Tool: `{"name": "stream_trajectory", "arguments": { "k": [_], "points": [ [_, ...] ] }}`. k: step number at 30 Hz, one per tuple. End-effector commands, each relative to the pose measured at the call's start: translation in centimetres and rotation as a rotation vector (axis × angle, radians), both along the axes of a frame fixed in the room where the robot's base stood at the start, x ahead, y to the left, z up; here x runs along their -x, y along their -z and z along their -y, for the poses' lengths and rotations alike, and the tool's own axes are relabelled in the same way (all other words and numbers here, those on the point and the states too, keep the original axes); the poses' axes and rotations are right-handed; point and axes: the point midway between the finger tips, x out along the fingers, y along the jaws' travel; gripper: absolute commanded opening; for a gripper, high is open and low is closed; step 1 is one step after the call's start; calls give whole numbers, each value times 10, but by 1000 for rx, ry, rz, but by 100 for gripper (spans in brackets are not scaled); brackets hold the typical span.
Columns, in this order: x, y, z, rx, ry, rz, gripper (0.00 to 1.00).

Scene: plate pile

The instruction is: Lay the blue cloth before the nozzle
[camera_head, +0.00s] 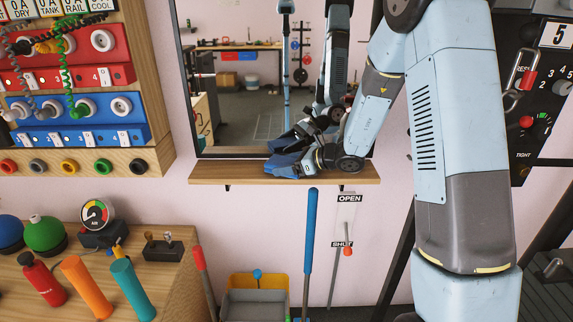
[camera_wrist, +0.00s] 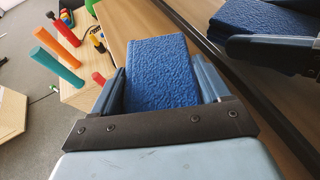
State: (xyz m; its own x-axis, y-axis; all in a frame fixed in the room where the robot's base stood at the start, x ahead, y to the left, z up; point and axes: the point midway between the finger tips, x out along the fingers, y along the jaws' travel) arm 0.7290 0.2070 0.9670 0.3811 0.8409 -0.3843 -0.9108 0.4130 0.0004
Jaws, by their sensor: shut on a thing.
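The blue cloth (camera_wrist: 160,68) is a folded, textured pad. It sits between the two fingers of my gripper (camera_wrist: 162,88), which is shut on it, and its far part sticks out past them. In the head view the cloth (camera_head: 282,164) is a dark blue shape at the end of my gripper (camera_head: 291,160), at the wooden shelf (camera_head: 225,174) under the mirror. I cannot tell whether the cloth touches the shelf. My gripper and arm hide part of the shelf's right end. I cannot pick out a nozzle in either view.
The mirror (camera_head: 240,115) stands just behind the shelf and reflects my arm and the cloth. A workbench (camera_head: 150,270) with coloured handles and a gauge (camera_head: 97,212) is at lower left. A blue pole (camera_head: 310,235) stands below the shelf. The shelf's left part is bare.

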Motion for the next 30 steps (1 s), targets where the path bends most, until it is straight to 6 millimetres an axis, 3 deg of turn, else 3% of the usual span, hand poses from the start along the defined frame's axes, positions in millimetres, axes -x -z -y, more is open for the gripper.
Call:
{"name": "stream_trajectory", "arguments": {
  "k": [5,6,12,23,30],
  "points": [
    [0,3,0,0,0,0,46],
    [0,3,0,0,0,0,80],
    [0,3,0,0,1,0,99],
    [2,-1,7,-1,3,1,100],
    [16,-15,40,0,6,3,100]
  ]
}}
